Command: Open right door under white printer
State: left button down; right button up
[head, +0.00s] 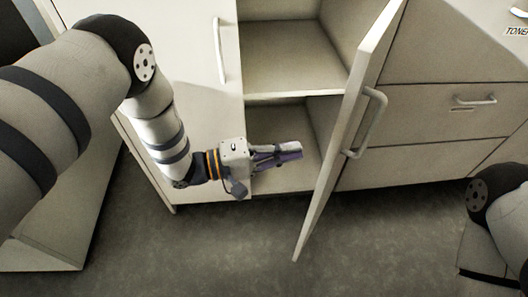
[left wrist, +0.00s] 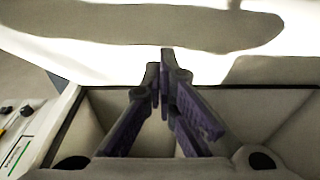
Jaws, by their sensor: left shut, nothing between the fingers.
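The right door (head: 345,135) of the cabinet stands open, swung out to the right, with its bar handle (head: 368,123) on its outer face. The opening shows a shelf (head: 295,97) and empty space above and below it. My left gripper (head: 299,148) is in front of the lower compartment, near the inner side of the open door. Its purple fingers are closed together and hold nothing; they also show in the left wrist view (left wrist: 164,85). I cannot tell whether they touch the door. The white printer is not in view. My right gripper is out of view.
The closed left door (head: 185,85) with its handle (head: 219,50) is left of the opening. A drawer unit (head: 430,110) stands to the right, behind the open door. Grey floor (head: 240,245) lies clear in front.

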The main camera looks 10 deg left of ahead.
pick_arm(q)
jog(key=shift+s+d+p, duration=0.2)
jog(key=shift+s+d, duration=0.1)
jog(key=shift+d, duration=0.65)
jog(key=shift+s+d+p, duration=0.15)
jog(key=shift+s+d, duration=0.15)
jog(key=shift+d, duration=0.65)
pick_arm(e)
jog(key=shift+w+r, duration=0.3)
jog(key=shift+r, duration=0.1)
